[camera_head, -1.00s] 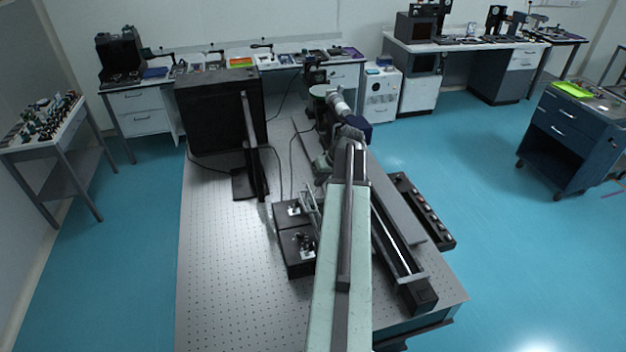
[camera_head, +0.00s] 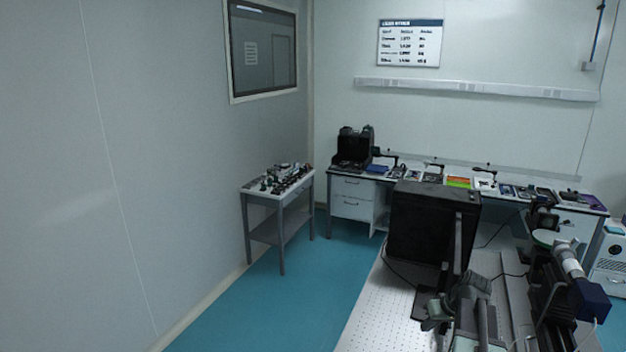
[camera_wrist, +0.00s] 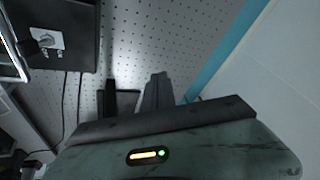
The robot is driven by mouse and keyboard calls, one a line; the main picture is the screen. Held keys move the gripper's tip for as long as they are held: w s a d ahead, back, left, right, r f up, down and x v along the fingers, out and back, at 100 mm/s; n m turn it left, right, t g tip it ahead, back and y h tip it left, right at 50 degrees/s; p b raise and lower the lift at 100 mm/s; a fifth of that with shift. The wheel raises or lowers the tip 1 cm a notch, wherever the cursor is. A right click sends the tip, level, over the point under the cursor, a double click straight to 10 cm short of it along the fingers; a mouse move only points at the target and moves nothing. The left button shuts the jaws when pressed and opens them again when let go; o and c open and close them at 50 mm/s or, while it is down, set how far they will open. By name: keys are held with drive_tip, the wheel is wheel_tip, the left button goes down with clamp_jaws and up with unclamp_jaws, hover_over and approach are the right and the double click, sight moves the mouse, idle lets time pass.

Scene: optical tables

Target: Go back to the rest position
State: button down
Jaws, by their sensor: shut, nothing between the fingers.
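My gripper (camera_wrist: 158,88) shows in the wrist view as two dark fingers lying together, with nothing between them. They extend from the dark bar and green housing at the bottom of that view, above the perforated optical table (camera_wrist: 165,35). In the head view my arm is low at the right, folded close in front of the camera, over the same table (camera_head: 372,325). The fingertips are hard to make out there. No held object shows in either view.
A black panel (camera_head: 425,225) and a dark upright post stand on the table near my arm. Optical equipment with a blue block (camera_head: 588,300) is at the right. A small side table (camera_head: 270,197) stands by the left wall. Blue floor (camera_head: 270,310) is clear at the left.

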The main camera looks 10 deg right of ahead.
drive_tip(key=w+a+f+n+g+b, duration=0.1)
drive_tip(key=a+f+n+b, duration=0.3)
drive_tip(key=a, duration=1)
drive_tip(key=w+a+f+g+b, duration=0.15)
drive_tip(key=a+f, duration=0.35)
drive_tip(key=a, duration=0.8)
drive_tip(key=shift+g+h, duration=0.6)
drive_tip(key=shift+g, duration=0.15)
drive_tip(key=s+a+f+b, duration=0.1)
drive_tip(key=s+a, duration=0.1)
drive_tip(key=s+a+f+b, duration=0.1)
drive_tip(key=s+a, duration=0.1)
drive_tip(key=a, duration=0.1)
drive_tip(key=s+a+f+b, duration=0.1)
drive_tip(key=s+a, duration=0.1)
drive_tip(key=a, duration=0.1)
drive_tip(key=shift+s+a, duration=0.1)
drive_tip(key=shift+s, duration=0.05)
drive_tip(key=d+m, duration=0.1)
drive_tip(key=s+m, duration=0.1)
drive_tip(key=shift+s+d+r+m+g+h, duration=0.15)
drive_tip(key=shift+s+d+m+g+h, duration=0.15)
drive_tip(key=shift+d, duration=0.1)
drive_tip(key=shift+d, duration=0.1)
